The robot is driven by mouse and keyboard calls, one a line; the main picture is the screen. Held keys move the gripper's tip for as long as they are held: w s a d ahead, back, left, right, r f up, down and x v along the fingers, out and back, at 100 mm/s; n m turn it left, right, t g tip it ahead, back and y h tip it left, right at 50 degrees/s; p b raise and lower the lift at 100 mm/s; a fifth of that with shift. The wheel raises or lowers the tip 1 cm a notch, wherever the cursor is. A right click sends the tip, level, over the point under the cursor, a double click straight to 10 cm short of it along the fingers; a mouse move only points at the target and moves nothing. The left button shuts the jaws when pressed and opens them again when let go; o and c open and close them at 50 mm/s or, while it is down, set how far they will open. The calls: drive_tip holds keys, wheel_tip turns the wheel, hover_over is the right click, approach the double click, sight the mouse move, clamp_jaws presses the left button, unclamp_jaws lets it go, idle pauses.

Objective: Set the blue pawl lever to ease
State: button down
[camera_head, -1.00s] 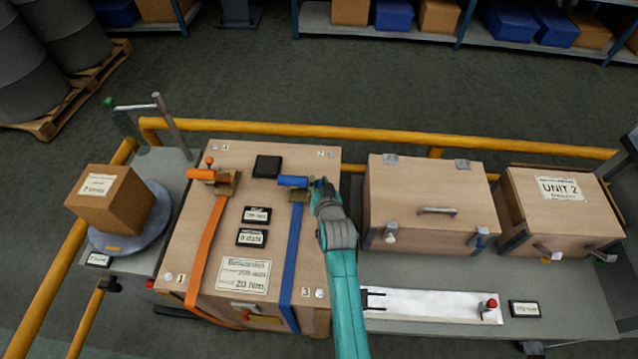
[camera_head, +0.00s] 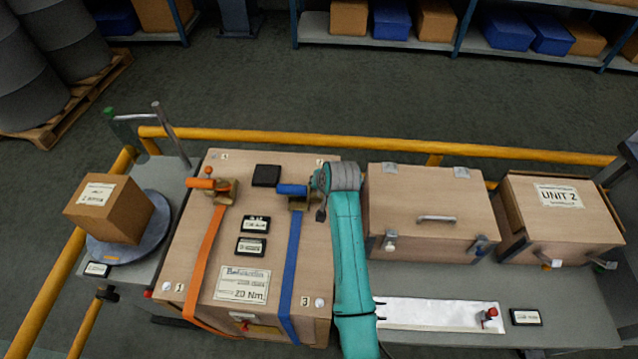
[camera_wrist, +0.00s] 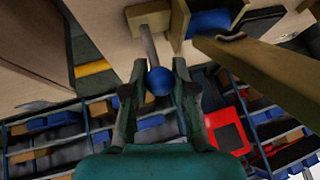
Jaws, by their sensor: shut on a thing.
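The blue pawl lever shows in the wrist view as a grey rod (camera_wrist: 149,45) ending in a blue ball knob (camera_wrist: 159,81). My gripper (camera_wrist: 159,70) is shut on this knob, one finger on each side of it. In the head view my gripper (camera_head: 320,186) is at the right side of the blue ratchet (camera_head: 300,202), which has a blue handle (camera_head: 292,189) and sits on a blue strap (camera_head: 291,265) over the wooden crate (camera_head: 180,240). The lever itself is mostly hidden there by my gripper.
An orange ratchet (camera_head: 219,190) with its orange strap (camera_head: 205,255) is on the crate's left side. Two small displays (camera_head: 251,247) and a black block (camera_head: 266,175) lie between the straps. A lidded wooden box (camera_head: 425,205) stands right of my arm. A yellow rail (camera_head: 390,144) runs behind.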

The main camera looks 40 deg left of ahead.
idle(0.4)
drive_tip(key=c, duration=1.2)
unclamp_jaws()
drive_tip(key=shift+r, duration=0.1)
drive_tip(key=v, duration=1.1)
drive_tip(key=shift+d+r, duration=0.2)
drive_tip(key=shift+r, duration=0.15)
drive_tip(key=shift+f, duration=0.1)
